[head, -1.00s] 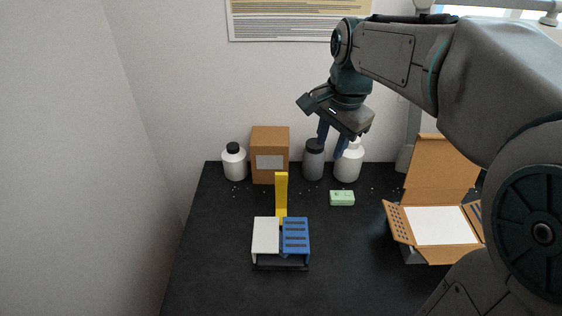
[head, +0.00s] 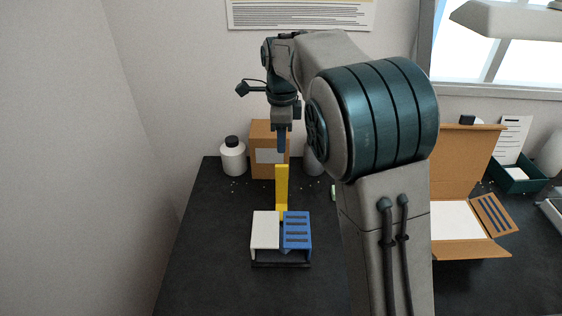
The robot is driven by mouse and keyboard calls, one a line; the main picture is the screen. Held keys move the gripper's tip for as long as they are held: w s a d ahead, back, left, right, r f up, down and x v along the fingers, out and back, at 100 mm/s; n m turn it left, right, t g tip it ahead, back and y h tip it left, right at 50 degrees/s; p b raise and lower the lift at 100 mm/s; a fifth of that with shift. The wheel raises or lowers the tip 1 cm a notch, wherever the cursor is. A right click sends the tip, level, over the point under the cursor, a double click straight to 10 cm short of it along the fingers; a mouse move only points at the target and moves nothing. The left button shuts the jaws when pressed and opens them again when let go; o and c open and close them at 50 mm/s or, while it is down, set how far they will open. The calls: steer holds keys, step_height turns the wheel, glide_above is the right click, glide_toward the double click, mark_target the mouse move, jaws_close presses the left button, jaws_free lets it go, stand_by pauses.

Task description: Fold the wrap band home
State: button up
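The yellow wrap band (head: 282,188) stands upright at the back of a small assembly. The assembly has a white block (head: 265,229) on the left and a blue slotted block (head: 297,230) on the right, both on a dark base (head: 280,264). My gripper (head: 281,150) points down just above the band's top end, in line with it in the picture. I see its fingers nearly edge-on, so their opening is unclear. Whether they touch the band cannot be told.
A white bottle (head: 233,157) and a brown carton (head: 262,160) stand behind, with a grey bottle (head: 312,162) partly hidden by my arm. An open cardboard box (head: 459,171) is at right. A green tray (head: 517,178) stands beyond it. The black table (head: 205,245) is clear at left.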

mark_target(281, 165)
step_height(281, 165, down, 8)
steer(key=shift+w+f, duration=0.1)
steer(key=shift+c, duration=0.3)
jaws_close()
